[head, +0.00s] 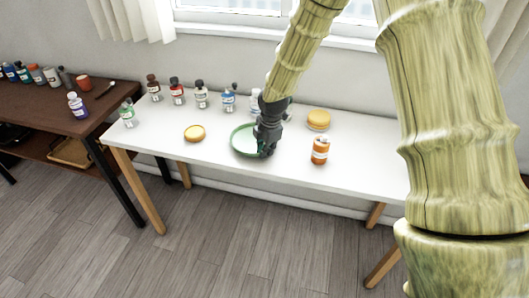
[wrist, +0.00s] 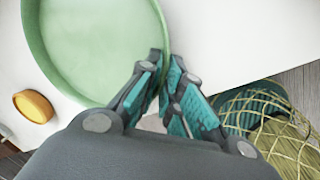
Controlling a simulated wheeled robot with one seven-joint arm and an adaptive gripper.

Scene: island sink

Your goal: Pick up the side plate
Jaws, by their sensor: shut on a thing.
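The side plate is a round pale green plate (head: 240,139) with a raised rim, on the white table in the head view. In the wrist view the plate (wrist: 95,45) fills the upper left. My gripper (head: 265,152) is at the plate's right edge in the head view and covers part of it. In the wrist view my gripper (wrist: 168,95) has one finger on each side of the plate's rim and is shut on it. I cannot tell whether the plate is clear of the table surface.
On the white table (head: 355,175) stand an orange-labelled jar (head: 320,151), a yellow round item (head: 318,120), another yellow round item (head: 194,133) and several bottles (head: 201,95) along the back. A dark brown table (head: 50,110) with more bottles is at left. The table's front edge is near the plate.

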